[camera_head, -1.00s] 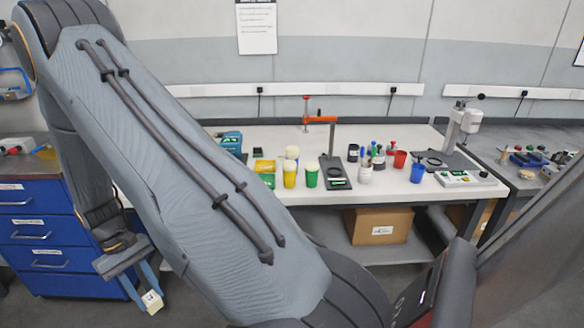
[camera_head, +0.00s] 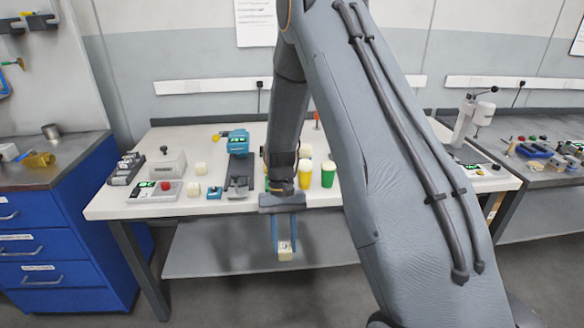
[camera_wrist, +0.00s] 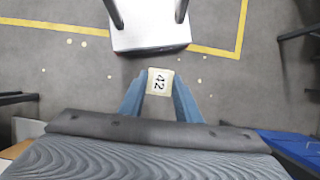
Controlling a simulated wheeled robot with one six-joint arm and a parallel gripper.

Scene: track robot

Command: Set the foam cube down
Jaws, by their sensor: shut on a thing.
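The foam cube (camera_head: 285,253) is a small cream block. In the wrist view the cube (camera_wrist: 159,82) shows a dark "42" mark on its face. My gripper (camera_head: 285,243) points down with its blue fingers shut on the cube. The fingers (camera_wrist: 159,90) press on both sides of it in the wrist view. The cube hangs in the air in front of the workbench (camera_head: 120,208), with grey floor below it in the wrist view. It touches nothing but the fingers.
On the bench stand a panel with a green display (camera_head: 155,192), a grey box (camera_head: 168,164), cream blocks (camera_head: 200,168), a blue device (camera_head: 214,192) and a green cup (camera_head: 328,174). Blue drawers (camera_head: 60,240) stand left. Yellow tape (camera_wrist: 240,28) marks the floor.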

